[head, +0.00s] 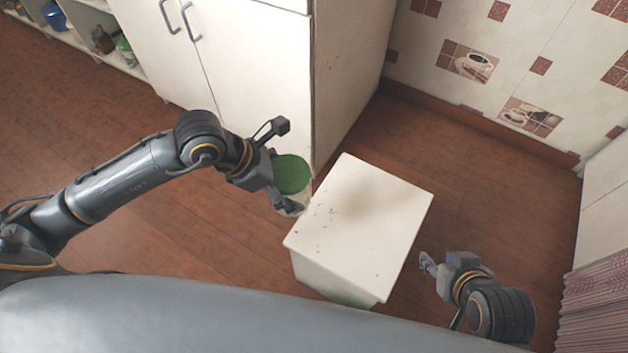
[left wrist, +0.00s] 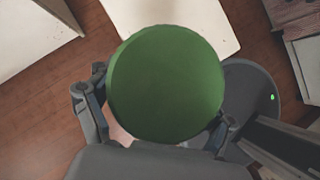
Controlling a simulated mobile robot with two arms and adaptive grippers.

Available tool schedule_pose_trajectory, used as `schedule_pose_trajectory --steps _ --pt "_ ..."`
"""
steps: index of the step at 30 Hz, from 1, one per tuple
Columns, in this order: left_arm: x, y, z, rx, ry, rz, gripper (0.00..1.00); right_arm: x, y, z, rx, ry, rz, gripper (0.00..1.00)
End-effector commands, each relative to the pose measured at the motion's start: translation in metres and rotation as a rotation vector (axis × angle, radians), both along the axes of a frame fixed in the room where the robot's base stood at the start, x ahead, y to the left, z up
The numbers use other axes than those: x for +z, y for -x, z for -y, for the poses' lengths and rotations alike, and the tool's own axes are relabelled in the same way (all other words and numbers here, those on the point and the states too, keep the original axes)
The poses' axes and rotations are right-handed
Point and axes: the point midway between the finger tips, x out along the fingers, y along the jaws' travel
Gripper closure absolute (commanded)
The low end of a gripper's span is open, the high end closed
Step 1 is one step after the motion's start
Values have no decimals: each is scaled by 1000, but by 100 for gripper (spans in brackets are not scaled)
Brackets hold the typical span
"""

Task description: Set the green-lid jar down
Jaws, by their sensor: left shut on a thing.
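The green-lid jar (head: 291,174) is upright in my left gripper (head: 282,168), beside the left edge of a white stand. Its round green lid (left wrist: 166,84) fills the middle of the left wrist view, with the gripper's fingers (left wrist: 158,118) on both sides of it. Most of the jar's pale body is hidden under the lid and the fingers. My right gripper (head: 428,263) is to the right of the stand, away from the jar. Its fingers are small in view, and I cannot tell how far apart they are.
The white stand (head: 365,215) has a bare top with a few dark specks. A white cabinet (head: 250,80) stands behind the jar. Open shelves (head: 125,68) with several items are at the upper left. A pinkish curtain (head: 597,305) hangs at the lower right. Brown floor surrounds the stand.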

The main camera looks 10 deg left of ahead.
Motion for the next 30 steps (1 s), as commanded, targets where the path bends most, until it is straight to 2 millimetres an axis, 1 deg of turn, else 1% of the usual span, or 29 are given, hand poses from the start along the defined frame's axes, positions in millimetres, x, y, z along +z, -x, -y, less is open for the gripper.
schedule_pose_trajectory --steps 3,10,14,17,23,26,30 --pt "5 1 -7 -1 1 4 71 -1 4 1 -1 4 -20 60" --pt "6 0 -8 -17 3 5 71 -2 5 2 -3 6 -26 60" --pt "7 0 -6 -113 1 6 71 -2 5 2 -2 5 -26 60" --pt "9 -1 -3 -259 1 7 71 -2 5 2 -2 5 -26 60" --pt "25 0 0 -672 -1 8 71 -2 5 2 -2 5 -25 60" --pt "37 1 -3 -898 -1 7 71 -2 5 2 -2 5 -25 60" --pt "59 2 -12 -1197 -4 5 71 -2 5 1 -2 5 -25 60"
